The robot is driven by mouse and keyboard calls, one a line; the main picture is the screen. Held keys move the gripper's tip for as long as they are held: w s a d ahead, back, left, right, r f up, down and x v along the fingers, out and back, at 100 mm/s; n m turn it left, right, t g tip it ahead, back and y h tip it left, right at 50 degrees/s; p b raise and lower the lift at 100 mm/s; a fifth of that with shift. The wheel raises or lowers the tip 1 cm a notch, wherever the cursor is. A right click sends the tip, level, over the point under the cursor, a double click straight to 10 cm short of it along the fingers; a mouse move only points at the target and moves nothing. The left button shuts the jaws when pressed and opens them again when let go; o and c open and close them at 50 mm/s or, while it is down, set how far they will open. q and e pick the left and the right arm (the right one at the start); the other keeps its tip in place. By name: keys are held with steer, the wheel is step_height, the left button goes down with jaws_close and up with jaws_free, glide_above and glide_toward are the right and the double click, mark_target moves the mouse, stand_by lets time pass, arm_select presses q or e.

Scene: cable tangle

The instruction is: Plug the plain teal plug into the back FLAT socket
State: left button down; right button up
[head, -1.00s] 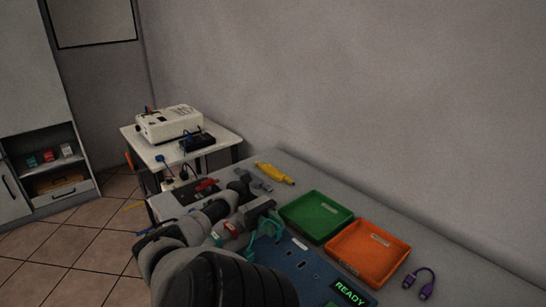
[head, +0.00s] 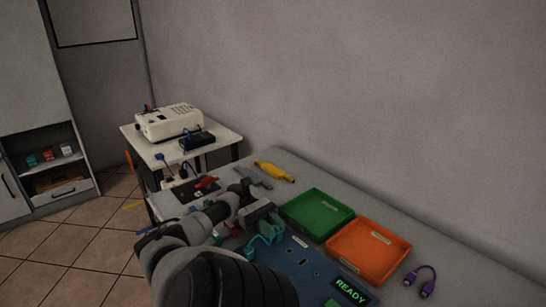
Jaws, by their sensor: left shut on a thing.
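My left gripper (head: 268,222) reaches in from the lower left and is shut at the far left end of the blue socket board (head: 310,272). A teal cable (head: 264,238) hangs in a loop just below its jaws. The plug in the jaws is mostly hidden by the gripper, so its fit to any socket cannot be told. The board shows dark slots and small pale labels, and a green READY display (head: 350,291) at its near right. My right gripper is not in view.
A green tray (head: 318,232) and an orange tray (head: 372,275) stand behind the board. A purple cable (head: 426,282) lies to the right. A yellow tool (head: 274,171) lies at the back. A side table (head: 150,150) with a white machine (head: 168,121) stands beyond.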

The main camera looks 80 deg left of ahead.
arm_select(q)
steer(key=shift+f, duration=0.1)
steer(key=c, duration=0.9)
jaws_free()
steer(key=shift+c, duration=0.2)
steer(key=r, duration=0.1)
steer(key=r+p, duration=0.1)
steer(key=r, duration=0.2)
steer(key=shift+w+d+r+p, duration=0.2)
steer(key=shift+d+r+p, duration=0.05)
steer(key=shift+r+p, duration=0.15)
steer(key=w+d+r+p, duration=0.1)
steer(key=w+d+r, duration=0.5)
steer(key=w+d, duration=0.1)
steer(key=shift+d+p, duration=0.35)
steer(key=shift+d, duration=0.35)
